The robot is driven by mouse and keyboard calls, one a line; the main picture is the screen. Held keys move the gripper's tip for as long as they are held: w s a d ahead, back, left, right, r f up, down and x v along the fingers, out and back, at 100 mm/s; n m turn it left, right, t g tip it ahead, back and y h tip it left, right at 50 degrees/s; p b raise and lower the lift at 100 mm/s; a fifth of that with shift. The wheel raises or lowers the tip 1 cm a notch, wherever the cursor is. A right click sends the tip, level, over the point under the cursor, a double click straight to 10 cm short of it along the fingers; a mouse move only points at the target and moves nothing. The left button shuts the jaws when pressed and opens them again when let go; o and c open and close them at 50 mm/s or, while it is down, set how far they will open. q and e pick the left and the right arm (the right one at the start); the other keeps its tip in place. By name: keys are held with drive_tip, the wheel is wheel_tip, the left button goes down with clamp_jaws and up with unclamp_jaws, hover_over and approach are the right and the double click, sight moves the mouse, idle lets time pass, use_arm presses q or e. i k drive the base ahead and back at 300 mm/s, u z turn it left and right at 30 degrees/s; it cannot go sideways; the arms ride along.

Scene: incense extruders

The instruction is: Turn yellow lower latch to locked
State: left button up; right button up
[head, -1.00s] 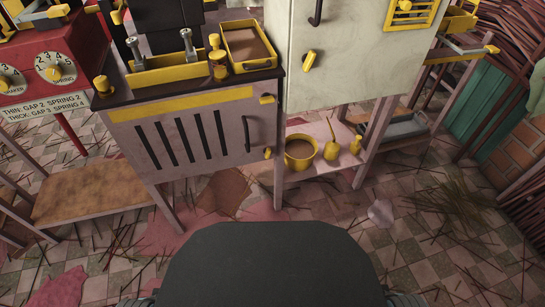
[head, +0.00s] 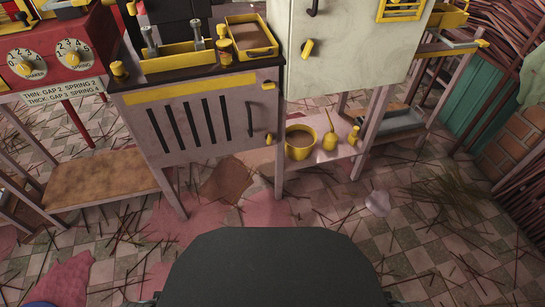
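The yellow lower latch (head: 268,138) sits at the right edge of a pinkish-white slatted cabinet door (head: 190,118), below and right of a black handle (head: 250,119). It is small, and I cannot clearly tell its turn position. A yellow upper latch (head: 268,86) sits above it near the cabinet top and looks roughly level. Neither of my grippers is in view, and nothing touches either latch.
A white cabinet (head: 345,45) with a tilted yellow latch (head: 307,48) stands to the right. A low shelf (head: 338,148) holds a yellow pot (head: 299,142). A red dial panel (head: 55,50) is at left. The floor ahead has scattered sticks and pink cloth (head: 68,277).

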sight(268, 137)
drive_tip(key=k, duration=0.95)
drive_tip(key=z, duration=0.9)
drive_tip(key=i, duration=0.9)
drive_tip(key=z, duration=0.45)
drive_tip(key=i, duration=1.1)
drive_tip(key=u, duration=1.15)
drive_tip(key=i, duration=0.65)
drive_tip(key=u, duration=0.65)
